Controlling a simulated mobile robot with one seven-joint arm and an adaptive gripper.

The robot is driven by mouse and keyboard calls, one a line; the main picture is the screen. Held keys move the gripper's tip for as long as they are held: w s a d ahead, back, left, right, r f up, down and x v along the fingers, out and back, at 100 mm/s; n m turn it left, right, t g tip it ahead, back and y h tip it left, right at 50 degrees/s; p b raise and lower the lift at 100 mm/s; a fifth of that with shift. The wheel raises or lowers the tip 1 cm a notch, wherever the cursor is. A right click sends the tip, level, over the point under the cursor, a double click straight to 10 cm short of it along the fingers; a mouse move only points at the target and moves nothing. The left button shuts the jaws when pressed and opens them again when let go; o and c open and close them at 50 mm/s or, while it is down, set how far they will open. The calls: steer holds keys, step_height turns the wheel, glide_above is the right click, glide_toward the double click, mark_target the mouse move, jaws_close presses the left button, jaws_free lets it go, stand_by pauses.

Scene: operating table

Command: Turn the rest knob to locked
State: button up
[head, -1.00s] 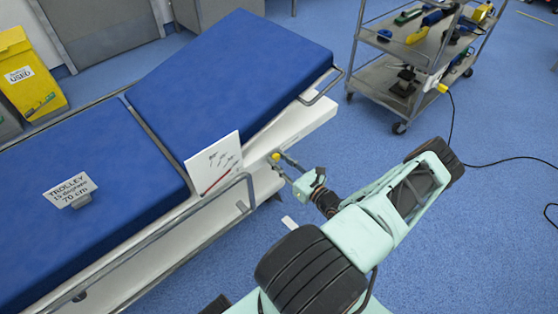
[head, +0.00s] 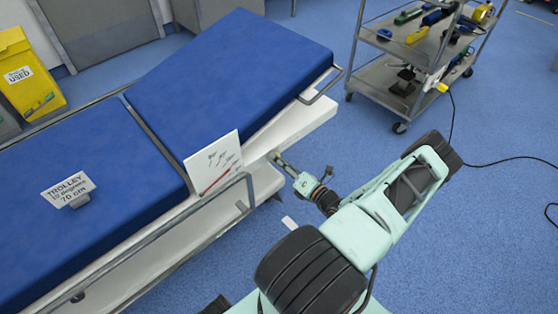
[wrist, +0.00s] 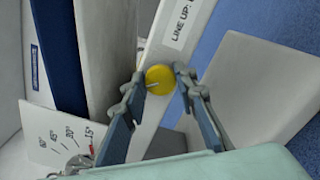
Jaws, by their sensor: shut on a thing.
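The rest knob (wrist: 160,75) is round and yellow with a pale pointer mark, set on the white side rail of the trolley. The mark points to the lower left in the wrist view. My gripper (wrist: 159,76) is shut on the knob, one finger on each side. In the head view my gripper (head: 277,158) reaches the trolley's edge below the raised blue backrest (head: 235,75), and its fingers hide the knob. No locked marking can be read.
A white angle card (head: 215,163) stands beside the backrest; in the wrist view its scale (wrist: 68,140) shows degree marks. A pale panel (wrist: 255,90) is right of my fingers. A metal rail (head: 205,205) runs along the trolley. A tool cart (head: 415,60) stands behind on open blue floor.

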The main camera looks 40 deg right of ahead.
steer(key=shift+f+m+b, duration=0.1)
steer(key=shift+m+b, duration=0.25)
steer(key=shift+m, duration=3.15)
steer(key=o, duration=1.2)
steer(key=shift+c, duration=0.2)
steer(key=s, duration=1.2)
steer(key=shift+d, duration=0.45)
